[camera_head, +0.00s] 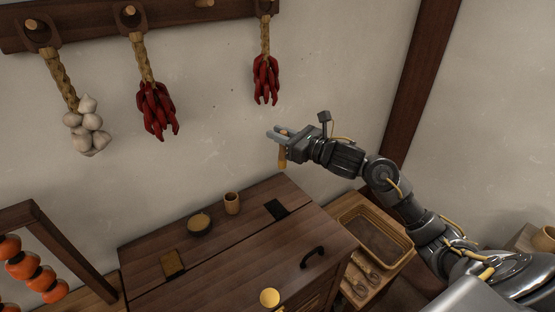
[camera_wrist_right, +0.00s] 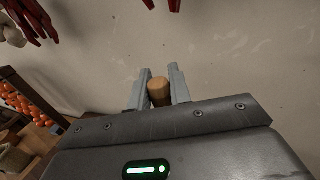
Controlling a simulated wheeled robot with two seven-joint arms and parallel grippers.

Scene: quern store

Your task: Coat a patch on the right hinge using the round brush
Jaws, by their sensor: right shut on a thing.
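My right gripper (camera_head: 277,134) is raised in front of the wall, above and behind the wooden chest (camera_head: 225,255). It is shut on the round brush (camera_head: 283,155), which hangs down below the fingers. In the right wrist view, the rounded wooden end of the brush (camera_wrist_right: 159,91) shows between the fingers; its bristles cannot be made out. The right hinge (camera_head: 277,209) is a dark plate on the chest top, below the gripper and well apart from the brush. The left hinge (camera_head: 172,263) is a browner plate. My left gripper is not in view.
A dark bowl with yellowish contents (camera_head: 199,224) and a wooden cup (camera_head: 232,203) stand on the chest top. A dark handle (camera_head: 312,257) is at its right. A wicker tray (camera_head: 374,238) stands right of the chest. Chillies (camera_head: 265,80) and garlic (camera_head: 86,125) hang from a rail.

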